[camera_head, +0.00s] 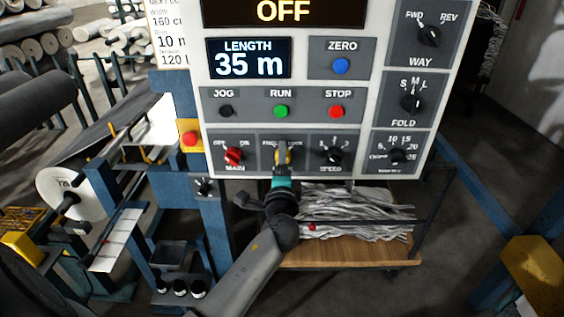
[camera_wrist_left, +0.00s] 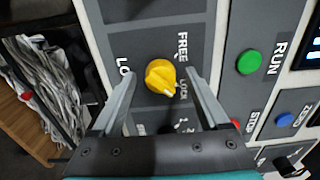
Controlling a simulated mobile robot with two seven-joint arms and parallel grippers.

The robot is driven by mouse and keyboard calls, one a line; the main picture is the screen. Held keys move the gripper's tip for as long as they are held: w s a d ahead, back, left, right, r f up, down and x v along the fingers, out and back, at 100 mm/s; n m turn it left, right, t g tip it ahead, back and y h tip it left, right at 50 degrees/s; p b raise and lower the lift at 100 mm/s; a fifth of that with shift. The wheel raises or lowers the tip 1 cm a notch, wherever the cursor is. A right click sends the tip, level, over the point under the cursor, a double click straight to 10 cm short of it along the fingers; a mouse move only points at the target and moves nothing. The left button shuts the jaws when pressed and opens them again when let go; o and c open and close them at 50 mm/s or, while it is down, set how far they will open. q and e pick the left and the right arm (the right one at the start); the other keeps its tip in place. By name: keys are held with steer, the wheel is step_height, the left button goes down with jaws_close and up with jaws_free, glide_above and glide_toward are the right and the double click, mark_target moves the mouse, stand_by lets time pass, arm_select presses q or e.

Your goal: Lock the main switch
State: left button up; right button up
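The control panel (camera_head: 300,92) faces me, its display reading OFF. The red main knob (camera_head: 232,155), marked OFF and ON, sits at its lower left; its exact setting is too small to tell. Right of it is the yellow FREE/LOCK knob (camera_head: 283,155), partly hidden by my left gripper (camera_head: 282,168). In the left wrist view this yellow knob (camera_wrist_left: 158,73) lies between the open fingers of my left gripper (camera_wrist_left: 162,74), with gaps on both sides. Its white mark points toward the small LOCK label, away from FREE. My right gripper is out of view.
The speed knob (camera_head: 334,156) is close on the right. The green run button (camera_head: 281,111) is just above. A yellow box with a red button (camera_head: 190,138) is at the panel's left edge. A cart with grey strips (camera_head: 350,210) stands below.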

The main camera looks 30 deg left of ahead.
arm_select(q)
steer(key=shift+s, duration=0.1)
steer(key=b+v, duration=0.2)
steer(key=v, duration=1.3)
steer(key=s+d+f+g+h+b, duration=0.2)
steer(key=f, duration=1)
steer(key=s+d+f+g+h+b, duration=0.1)
steer(key=d+f+g+h+b, duration=0.15)
steer(key=f, duration=1.05)
steer(key=s+d+f+g+h+b, duration=0.1)
steer(key=s+d+f+h+b, duration=0.15)
steer(key=f, duration=0.95)
steer(key=s+f+n+g+h+b, duration=0.1)
steer(key=s+f+n+g+b, duration=0.1)
steer(key=s+f, duration=0.65)
steer(key=s+f+n+g+h+b, duration=0.1)
steer(key=s+f+n+g+b, duration=0.15)
steer(key=s+f, duration=0.6)
steer(key=s+a+f+n+g+b, duration=0.1)
steer(key=s+f+n+g, duration=0.3)
steer(key=s+f, duration=0.7)
steer(key=shift+s+a+n+h+b, duration=0.35)
steer(key=shift+s+n+b, duration=0.15)
steer(key=shift+s, duration=0.65)
